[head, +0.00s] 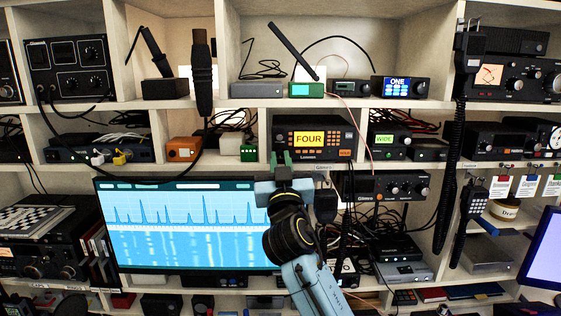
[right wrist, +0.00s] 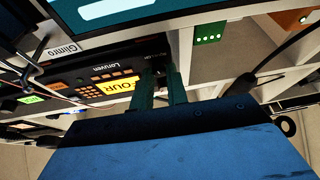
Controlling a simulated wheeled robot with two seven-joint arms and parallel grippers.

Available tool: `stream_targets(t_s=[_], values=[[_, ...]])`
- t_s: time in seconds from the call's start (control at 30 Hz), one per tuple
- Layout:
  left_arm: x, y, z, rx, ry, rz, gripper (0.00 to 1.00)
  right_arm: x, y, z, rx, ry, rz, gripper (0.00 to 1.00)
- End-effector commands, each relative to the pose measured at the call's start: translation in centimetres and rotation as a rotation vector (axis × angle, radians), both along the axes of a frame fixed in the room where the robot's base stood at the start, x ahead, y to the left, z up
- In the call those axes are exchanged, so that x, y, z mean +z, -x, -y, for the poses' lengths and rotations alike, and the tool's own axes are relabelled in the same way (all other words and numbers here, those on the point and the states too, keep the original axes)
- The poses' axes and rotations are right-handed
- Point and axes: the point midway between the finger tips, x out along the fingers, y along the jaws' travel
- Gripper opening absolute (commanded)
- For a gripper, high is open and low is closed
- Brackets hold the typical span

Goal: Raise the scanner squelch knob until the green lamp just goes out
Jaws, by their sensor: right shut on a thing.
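The radio with the yellow FOUR display and keypad (head: 336,137), which looks like the scanner, sits in the middle cubby. It also shows upside down in the right wrist view (right wrist: 100,70). My right gripper (head: 283,158) is at the lower left corner of its front. In the right wrist view its green fingers (right wrist: 166,84) are shut at that end of the panel, on what looks like a small dark knob. The fingers mostly hide the knob, and its pointer cannot be read. I cannot make out a lit green lamp on this panel. My left gripper is not in view.
A small green box (head: 248,153) and an orange box (head: 184,149) stand to the left. A wide monitor (head: 180,225) lies below left. A radio reading WIDE (head: 388,140) is to the right. Corded handsets (head: 470,70) hang further right.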

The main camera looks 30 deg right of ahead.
Motion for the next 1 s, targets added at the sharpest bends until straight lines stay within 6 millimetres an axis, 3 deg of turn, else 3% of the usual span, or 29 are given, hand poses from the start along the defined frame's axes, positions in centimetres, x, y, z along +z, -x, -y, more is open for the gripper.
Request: stream_targets(t_s=[0.27, 0.7, 1.0], values=[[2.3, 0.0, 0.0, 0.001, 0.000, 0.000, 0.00, 0.3, 0.1, 0.1, 0.002, 0.126, -0.080, 0.00], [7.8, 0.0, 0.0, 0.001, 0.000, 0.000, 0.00, 0.7, 0.3, 0.4, 0.001, 0.424, -0.264, 0.00], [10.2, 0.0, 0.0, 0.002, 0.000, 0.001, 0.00, 0.5, 0.3, 0.5, 0.002, 0.558, -0.344, 0.00]])
